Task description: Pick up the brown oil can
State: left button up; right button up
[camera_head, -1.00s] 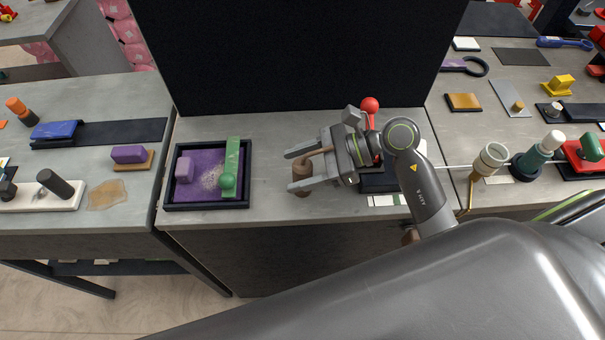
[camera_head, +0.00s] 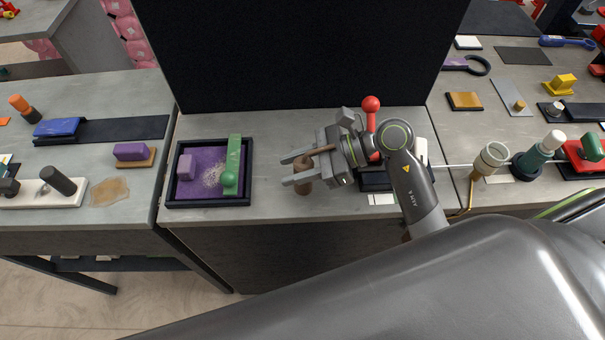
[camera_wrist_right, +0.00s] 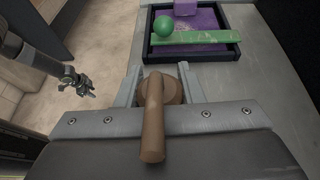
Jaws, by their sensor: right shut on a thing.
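The brown oil can (camera_head: 303,187) stands on the grey middle table, with its long spout (camera_head: 318,151) pointing toward my right wrist. My right gripper (camera_head: 297,171) has come in from the right and is shut on the can, one finger on each side of its body. In the right wrist view the can (camera_wrist_right: 153,120) sits between the fingers, its spout reaching toward the camera and hiding part of the body. Whether its base touches the table is hard to tell. My left gripper (camera_wrist_right: 77,82) shows small and dark in the right wrist view, away from the can; its jaw opening is unclear.
A black-rimmed tray (camera_head: 246,205) with a purple bed, green bar and green ball lies left of the can. A red-knobbed lever (camera_head: 370,105) stands behind my right wrist. A black panel (camera_head: 300,55) rises at the back. Table between tray and can is clear.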

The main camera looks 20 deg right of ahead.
notch_tip(320, 180, up, 10)
jog(key=shift+r+b, duration=0.1)
jog(key=shift+b, duration=0.9)
jog(key=o, duration=0.5)
jog(key=c, duration=0.5)
